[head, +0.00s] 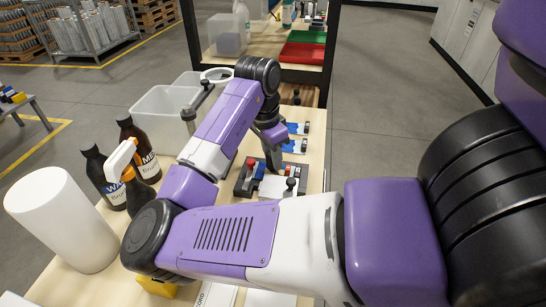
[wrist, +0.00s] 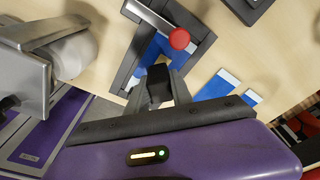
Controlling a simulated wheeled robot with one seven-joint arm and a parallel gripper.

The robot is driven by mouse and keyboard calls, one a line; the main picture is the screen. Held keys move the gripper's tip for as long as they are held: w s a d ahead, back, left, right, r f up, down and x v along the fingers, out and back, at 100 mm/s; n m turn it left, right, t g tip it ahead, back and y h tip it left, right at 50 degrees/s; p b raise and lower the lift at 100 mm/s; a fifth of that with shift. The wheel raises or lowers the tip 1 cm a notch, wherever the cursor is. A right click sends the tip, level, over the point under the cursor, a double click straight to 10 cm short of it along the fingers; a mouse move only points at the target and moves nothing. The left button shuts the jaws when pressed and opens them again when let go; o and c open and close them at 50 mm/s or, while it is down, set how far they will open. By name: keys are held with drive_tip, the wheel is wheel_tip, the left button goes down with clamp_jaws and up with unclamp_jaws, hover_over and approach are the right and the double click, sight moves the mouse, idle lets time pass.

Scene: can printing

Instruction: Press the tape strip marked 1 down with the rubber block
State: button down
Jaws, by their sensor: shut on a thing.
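My gripper (wrist: 160,88) is shut on a small black block (wrist: 159,80), seen between its fingers in the wrist view. The block is over or on a blue strip (wrist: 157,46) inside a dark grey frame with a red knob (wrist: 179,38); whether they touch is unclear. Two more blue strips with white ends (wrist: 218,84) lie to the right on the wood. No number is legible on any strip. In the head view my gripper (head: 272,160) points down at the dark fixture (head: 243,188), and my arm hides part of it.
Brown bottles (head: 140,150), a spray bottle (head: 135,190) and a white roll (head: 60,220) stand on the left of the bench. A clear bin (head: 160,118) is behind them. In the wrist view a metal bracket with a pale cylinder (wrist: 68,55) is at the left.

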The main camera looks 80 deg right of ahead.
drive_tip(key=shift+r+p, duration=2.4)
drive_tip(key=shift+r, duration=0.5)
